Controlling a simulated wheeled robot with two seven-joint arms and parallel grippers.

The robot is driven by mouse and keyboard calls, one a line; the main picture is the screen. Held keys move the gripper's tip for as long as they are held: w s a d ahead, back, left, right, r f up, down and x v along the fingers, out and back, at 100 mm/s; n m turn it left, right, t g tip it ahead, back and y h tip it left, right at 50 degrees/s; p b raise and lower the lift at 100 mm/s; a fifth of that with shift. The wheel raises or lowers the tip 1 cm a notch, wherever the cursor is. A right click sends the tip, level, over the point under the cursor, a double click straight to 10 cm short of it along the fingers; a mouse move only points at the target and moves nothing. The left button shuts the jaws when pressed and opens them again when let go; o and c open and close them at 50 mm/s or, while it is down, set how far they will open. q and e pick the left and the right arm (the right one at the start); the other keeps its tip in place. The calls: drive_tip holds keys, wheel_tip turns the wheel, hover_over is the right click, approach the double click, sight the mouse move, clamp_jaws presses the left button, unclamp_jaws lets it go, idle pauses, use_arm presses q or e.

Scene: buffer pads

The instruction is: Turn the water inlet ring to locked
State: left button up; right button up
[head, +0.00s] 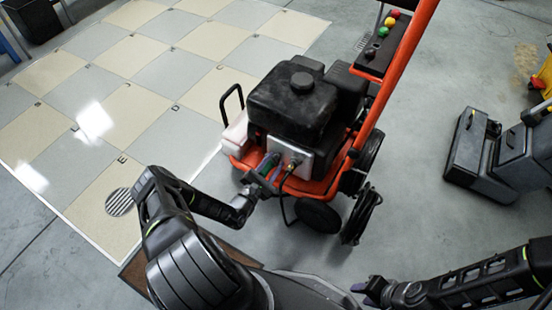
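An orange wheeled machine (242,163) with a black engine block (290,103) stands in the middle of the head view. A pale panel (303,166) is low on its front, with a small brass-coloured fitting (292,164) on it. The water inlet ring is too small to make out for certain. My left gripper (268,172) is at the panel, just left of the fitting. Whether it touches anything there is unclear, and its finger opening cannot be made out. My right gripper (370,290) is low at the bottom right, away from the machine, its fingers partly seen.
The machine's orange handle (407,50) rises to the upper right, beside a box with coloured buttons (383,42). Grey cases (470,145) stand at right. Tiled floor (95,95) lies open at left.

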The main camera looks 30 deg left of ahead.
use_arm(q)
drive_tip(key=s+p, duration=0.1)
drive_tip(key=s, duration=0.4)
drive_tip(key=shift+s+d, duration=0.1)
drive_tip(key=shift+s, duration=0.2)
